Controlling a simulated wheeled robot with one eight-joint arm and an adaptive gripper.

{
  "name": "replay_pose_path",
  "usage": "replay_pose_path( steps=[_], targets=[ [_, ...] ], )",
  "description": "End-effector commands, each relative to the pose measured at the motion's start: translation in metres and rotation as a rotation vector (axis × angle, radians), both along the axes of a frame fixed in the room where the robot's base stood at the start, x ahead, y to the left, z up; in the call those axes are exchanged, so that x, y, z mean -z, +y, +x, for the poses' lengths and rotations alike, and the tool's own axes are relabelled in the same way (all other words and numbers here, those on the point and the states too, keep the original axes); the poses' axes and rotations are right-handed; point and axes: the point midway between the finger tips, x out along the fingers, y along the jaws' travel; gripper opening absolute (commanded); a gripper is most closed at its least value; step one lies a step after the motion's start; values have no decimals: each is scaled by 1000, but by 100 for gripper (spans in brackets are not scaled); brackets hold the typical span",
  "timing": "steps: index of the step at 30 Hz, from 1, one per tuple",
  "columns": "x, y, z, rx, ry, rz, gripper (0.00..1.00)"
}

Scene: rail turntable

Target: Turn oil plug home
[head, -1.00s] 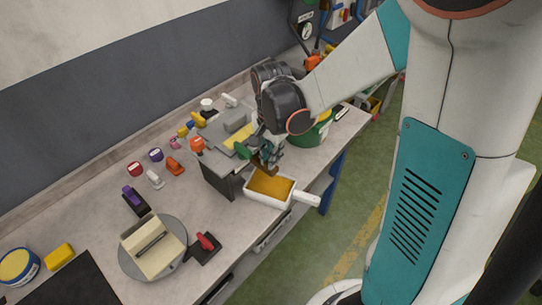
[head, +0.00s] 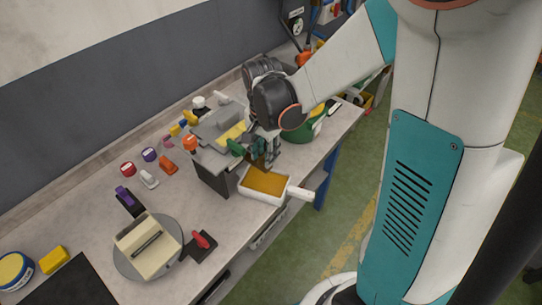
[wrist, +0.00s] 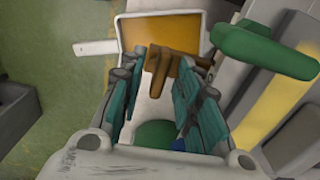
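A brown, stepped piece, which looks like the oil plug (wrist: 160,66), sits between the fingertips of my gripper (wrist: 168,68) in the wrist view. It spans the gap between the teal fingers, which appear closed on it. In the head view my gripper (head: 268,160) points down at the front of the grey housing (head: 213,177), just above the near tray. The brown piece (head: 257,163) shows only partly there. Its seat and how far in it sits are hidden. A green handle (wrist: 262,50) lies right of the fingers in the wrist view.
A white, long-handled tray (head: 300,193) of amber liquid stands below my gripper. A green tub (head: 318,128) is behind it. A turntable (head: 125,262) carries a cream block, beside a red-handled clamp (head: 202,241). Several small coloured parts lie along the back.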

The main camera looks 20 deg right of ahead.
Motion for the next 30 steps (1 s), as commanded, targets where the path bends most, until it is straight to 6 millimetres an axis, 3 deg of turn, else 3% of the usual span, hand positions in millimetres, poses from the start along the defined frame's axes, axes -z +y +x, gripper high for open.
replay_pose_path(
  steps=[5,30],
  targets=[
    [-1,0,0,-107,0,0,32],
    [-2,0,1,-1027,-1,0,32]
  ],
)
